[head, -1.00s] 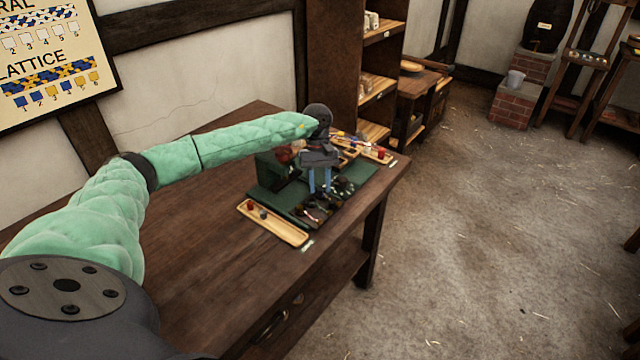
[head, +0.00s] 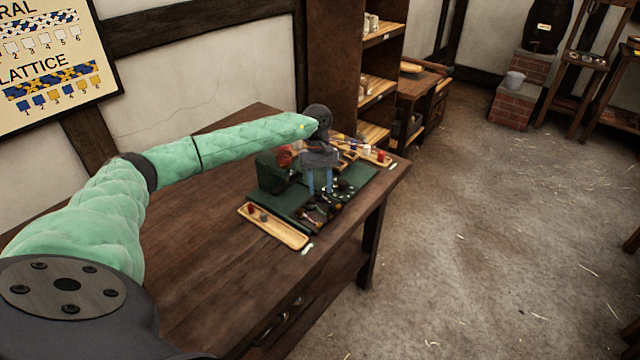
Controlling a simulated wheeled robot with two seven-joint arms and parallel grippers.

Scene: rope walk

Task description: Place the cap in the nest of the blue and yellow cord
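My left gripper (head: 320,182) hangs over a dark green mat (head: 293,196) on the wooden table, pointing down. Its two blue fingers stand apart, and I see nothing held between them. Beneath and beside the fingers are dark round shapes with small pale bits (head: 343,187), too small to make out. I cannot tell which is the nest of the blue and yellow cord. I cannot pick out the cap for certain. A pale wooden tray (head: 285,233) at the near side holds a reddish and a dark small piece at its left end. My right gripper is out of view.
A dark green block-like object (head: 277,172) stands on the mat, left of my gripper. Behind it, another wooden tray (head: 382,160) holds small white and red pieces. The table (head: 200,245) is bare at the left. A shelf (head: 377,88) stands behind.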

